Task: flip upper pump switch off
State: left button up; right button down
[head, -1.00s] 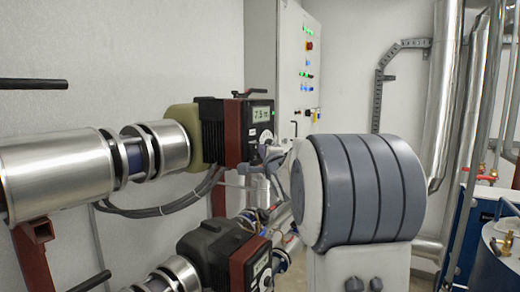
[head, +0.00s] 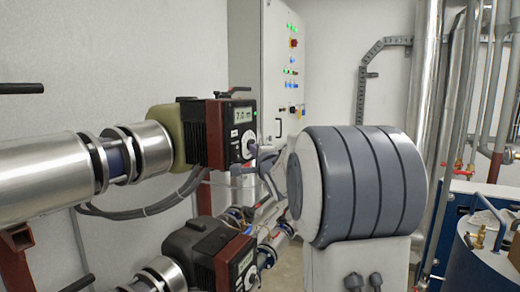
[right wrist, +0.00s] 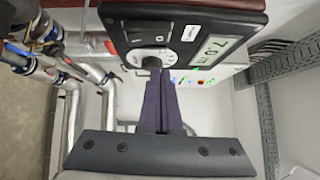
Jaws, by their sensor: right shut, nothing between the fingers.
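The upper pump (head: 205,132) is a dark body with a red-brown front housing, a lit display reading about 7.0 m and a pale round dial (head: 248,146). My right gripper (head: 256,160) is shut and empty in front of the dial. In the right wrist view, the shut fingertips (right wrist: 152,64) are at or very near the dial (right wrist: 165,57); I cannot tell whether they touch. A dark panel (right wrist: 150,33) with small pale marks lies beside the dial there. I cannot make out the switch or its position for sure. My left gripper is not in view.
A lower pump (head: 215,255) stands below. Silver pipes (head: 40,175) run in from the left. A grey control cabinet (head: 272,60) with lit buttons is behind. Tall pipes (head: 425,80) and a blue-grey tank (head: 485,255) stand at the right.

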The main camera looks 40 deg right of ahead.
jog(key=r+b+v, duration=0.1)
jog(key=b+v, duration=0.1)
jog(key=v, duration=0.8)
jog(key=shift+s+r, duration=0.25)
jog(key=shift+s, duration=0.05)
